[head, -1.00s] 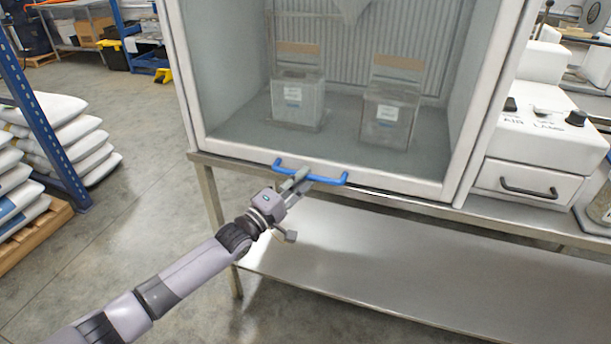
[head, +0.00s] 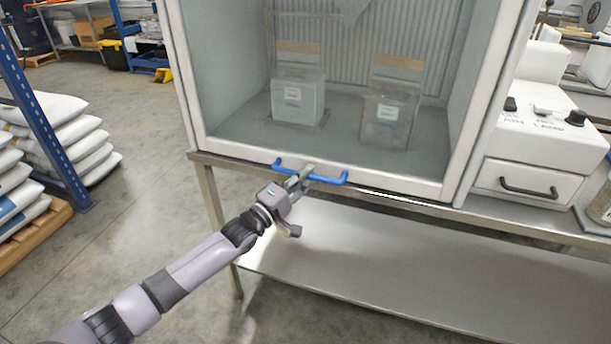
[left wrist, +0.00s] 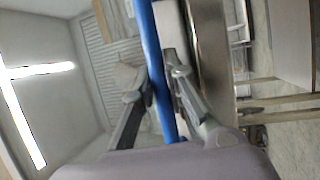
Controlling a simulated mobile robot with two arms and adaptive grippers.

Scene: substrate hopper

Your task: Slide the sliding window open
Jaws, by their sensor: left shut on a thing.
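The sliding window (head: 232,147) is the clear front pane of the white-framed cabinet, with a blue bar handle (head: 328,180) along its bottom edge. The window's lower edge is down at the bench top. My left gripper (head: 301,177) is shut on the blue handle, left of the handle's middle. In the left wrist view the blue handle (left wrist: 151,50) runs between the two fingers of the gripper (left wrist: 158,97). My right gripper is in neither view.
Two boxes (head: 298,98) (head: 388,118) stand inside the cabinet behind the pane. A steel lower shelf (head: 380,270) lies below the handle. A control unit with a drawer (head: 527,184) stands at right. Stacked sacks (head: 60,130) are at left.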

